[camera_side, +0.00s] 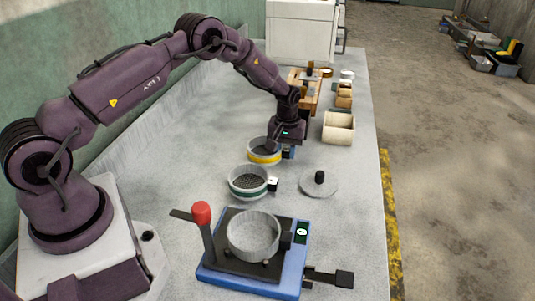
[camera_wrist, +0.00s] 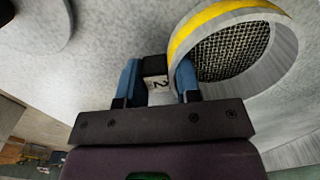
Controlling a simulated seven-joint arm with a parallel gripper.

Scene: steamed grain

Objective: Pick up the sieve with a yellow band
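The sieve with a yellow band (camera_side: 264,158) stands on the grey bench, partly hidden behind my gripper (camera_side: 288,152). In the wrist view, its yellow band (camera_wrist: 205,20) and dark mesh show at the upper right. Its small black and white handle block (camera_wrist: 157,80), marked 2, sits between the two blue fingers of my gripper (camera_wrist: 158,84). The fingers are apart, with a narrow gap visible beside the block, so they look open around it. The sieve rests on the bench.
A round lid (camera_side: 319,183) with a black knob lies to the right. A blue sieving device (camera_side: 250,278) with a red-knobbed lever is nearer. Wooden boxes (camera_side: 338,133) stand behind at the right.

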